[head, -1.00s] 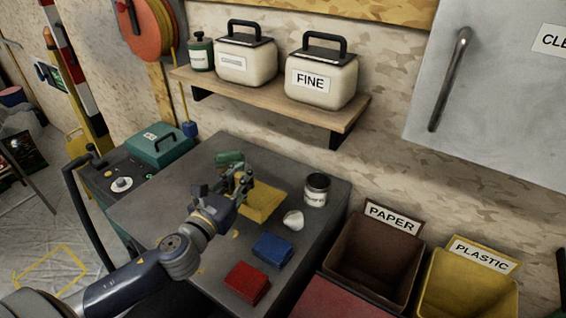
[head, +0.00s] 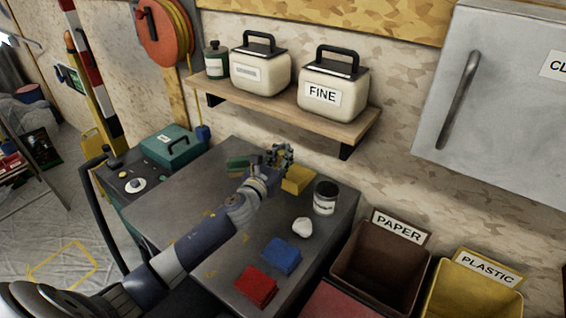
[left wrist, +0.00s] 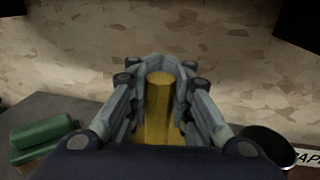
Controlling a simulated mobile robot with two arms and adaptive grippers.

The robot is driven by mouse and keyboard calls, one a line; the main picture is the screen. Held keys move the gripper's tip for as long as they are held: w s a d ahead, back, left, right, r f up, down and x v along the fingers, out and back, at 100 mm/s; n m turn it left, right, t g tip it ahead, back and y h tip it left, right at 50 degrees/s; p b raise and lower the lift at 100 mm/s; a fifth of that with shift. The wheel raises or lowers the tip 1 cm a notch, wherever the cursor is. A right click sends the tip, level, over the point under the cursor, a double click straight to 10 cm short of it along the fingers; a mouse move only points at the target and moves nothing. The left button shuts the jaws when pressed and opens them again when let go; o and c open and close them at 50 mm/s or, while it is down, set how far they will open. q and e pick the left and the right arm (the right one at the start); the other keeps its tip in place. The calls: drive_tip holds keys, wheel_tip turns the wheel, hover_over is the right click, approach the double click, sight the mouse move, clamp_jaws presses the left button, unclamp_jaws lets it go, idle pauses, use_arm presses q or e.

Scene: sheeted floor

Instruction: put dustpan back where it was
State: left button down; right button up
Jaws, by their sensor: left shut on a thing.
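The yellow dustpan (head: 297,181) is at the wall side of the grey worktop, partly hidden behind my left gripper. My left gripper (head: 281,156) is shut on its handle. In the left wrist view the yellow handle (left wrist: 159,105) stands between the fingers (left wrist: 160,75), with the wall behind it. I cannot tell whether the dustpan touches the worktop. My right gripper is not in view.
On the worktop (head: 185,190) are a green block-like item (head: 237,163), a labelled can (head: 325,197), a white lump (head: 302,227), a blue item (head: 281,256) and a red one (head: 256,286). A shelf (head: 300,117) with canisters overhangs the back. A yellow outline (head: 62,266) marks the floor.

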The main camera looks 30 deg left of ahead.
use_arm(q)
wheel_tip(320, 180, down, 2)
drive_tip(key=shift+s+f, duration=0.1)
drive_tip(key=shift+f, duration=0.55)
drive_tip(key=shift+f+b, duration=0.2)
drive_tip(key=shift+b, duration=0.2)
drive_tip(key=c, duration=1.4)
unclamp_jaws()
drive_tip(key=shift+r, duration=0.1)
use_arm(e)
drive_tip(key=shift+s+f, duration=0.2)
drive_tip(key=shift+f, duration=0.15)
use_arm(q)
drive_tip(key=shift+r, duration=0.1)
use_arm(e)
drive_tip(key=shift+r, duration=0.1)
